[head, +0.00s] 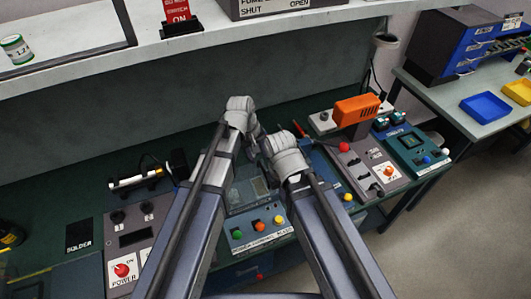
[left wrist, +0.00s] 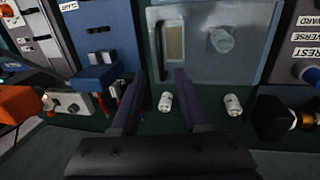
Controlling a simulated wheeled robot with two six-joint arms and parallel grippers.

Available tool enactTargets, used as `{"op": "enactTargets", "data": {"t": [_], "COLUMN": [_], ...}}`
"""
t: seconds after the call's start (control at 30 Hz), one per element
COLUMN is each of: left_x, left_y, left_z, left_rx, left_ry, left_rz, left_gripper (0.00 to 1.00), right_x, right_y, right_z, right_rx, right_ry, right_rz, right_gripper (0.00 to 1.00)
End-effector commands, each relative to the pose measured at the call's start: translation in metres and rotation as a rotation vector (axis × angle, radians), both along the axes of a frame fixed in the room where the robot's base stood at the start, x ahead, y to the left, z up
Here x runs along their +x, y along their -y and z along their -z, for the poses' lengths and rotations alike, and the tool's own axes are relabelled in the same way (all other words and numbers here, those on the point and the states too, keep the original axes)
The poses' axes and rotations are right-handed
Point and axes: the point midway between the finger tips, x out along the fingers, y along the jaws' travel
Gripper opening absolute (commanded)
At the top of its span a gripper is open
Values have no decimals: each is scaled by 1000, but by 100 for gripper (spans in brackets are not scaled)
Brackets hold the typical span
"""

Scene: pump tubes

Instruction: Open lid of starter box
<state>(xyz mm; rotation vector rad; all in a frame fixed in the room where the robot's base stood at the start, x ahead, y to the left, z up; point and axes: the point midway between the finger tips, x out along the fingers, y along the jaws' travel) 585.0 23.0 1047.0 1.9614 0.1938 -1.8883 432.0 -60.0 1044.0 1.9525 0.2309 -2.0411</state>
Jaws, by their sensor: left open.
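In the left wrist view a grey box (left wrist: 262,50), which looks like the starter box, stands at the top middle. Its front has a dark handle, a small yellowish window and a round knob (left wrist: 222,40). My left gripper (left wrist: 160,76) is open and empty, its two fingers apart, with the tips just in front of the lower left part of the box. Contact cannot be told. In the head view a grey-green box (head: 245,192) shows partly between my two arms, and my arm links hide much of it. My right gripper's fingers are hidden in the head view.
Two small white cylinders (left wrist: 166,101) (left wrist: 233,104) lie below the box. A blue block (left wrist: 98,73) stands left of it. In the head view, a button panel (head: 262,233), a power panel (head: 130,262) and an orange device (head: 356,110) crowd the bench.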

Motion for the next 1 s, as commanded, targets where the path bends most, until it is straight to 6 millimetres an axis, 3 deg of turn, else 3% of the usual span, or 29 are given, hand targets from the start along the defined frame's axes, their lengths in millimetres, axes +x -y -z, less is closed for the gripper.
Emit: {"op": "enactTargets", "data": {"t": [0.37, 0.8, 1.0], "left_x": [1, 5, 6], "left_y": [2, 11, 14], "left_z": [12, 65, 78], "left_rx": [-1, 0, 0], "left_ry": [0, 0, 0], "left_rz": [-2, -1, -1], "left_gripper": [45, 45, 45], "right_x": [0, 0, 0], "right_y": [0, 0, 0], "right_z": [12, 65, 77], "right_rx": [0, 0, 0], "right_ry": [0, 0, 0], "right_rz": [0, 1, 2], "right_gripper": [0, 0, 0]}}
